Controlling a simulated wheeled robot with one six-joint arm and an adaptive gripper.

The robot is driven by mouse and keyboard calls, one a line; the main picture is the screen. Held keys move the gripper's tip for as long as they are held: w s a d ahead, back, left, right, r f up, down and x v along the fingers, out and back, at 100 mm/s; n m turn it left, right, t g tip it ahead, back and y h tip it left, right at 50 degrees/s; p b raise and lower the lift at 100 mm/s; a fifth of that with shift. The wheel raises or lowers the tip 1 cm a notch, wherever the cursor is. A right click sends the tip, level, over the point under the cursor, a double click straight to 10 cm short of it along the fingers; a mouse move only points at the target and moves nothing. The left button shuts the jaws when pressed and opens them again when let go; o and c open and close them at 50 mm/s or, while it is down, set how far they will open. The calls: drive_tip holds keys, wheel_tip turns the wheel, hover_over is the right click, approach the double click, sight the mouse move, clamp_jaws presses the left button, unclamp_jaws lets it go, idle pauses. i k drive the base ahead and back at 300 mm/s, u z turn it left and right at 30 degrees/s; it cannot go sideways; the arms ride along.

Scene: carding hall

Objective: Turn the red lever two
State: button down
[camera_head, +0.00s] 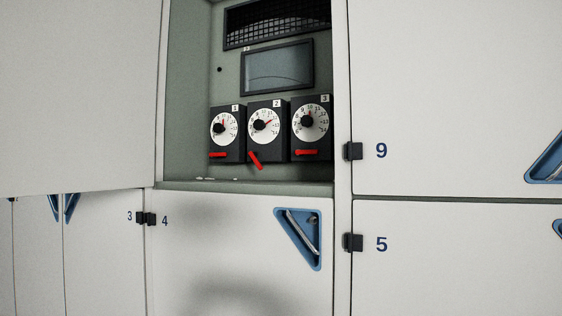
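Three black dial units stand side by side in an open recess of a white cabinet in the head view. Each has a white round dial and a red lever below it. The red lever two (256,160) is on the middle unit (266,130), labelled 2. It is tilted, running from upper left down to lower right. Red lever one (218,155) on the left and red lever three (306,152) on the right lie about level. My gripper does not show in this view.
A grey display (277,68) and a dark mesh grille (277,23) are above the units. White doors surround the recess; door 4 (230,260) below has a blue triangular handle recess (301,237). Small black latches (353,151) sit at the door edges. Small light bits lie on the recess ledge.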

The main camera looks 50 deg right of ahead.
sight(253, 155)
drive_tip(key=z, duration=1.15)
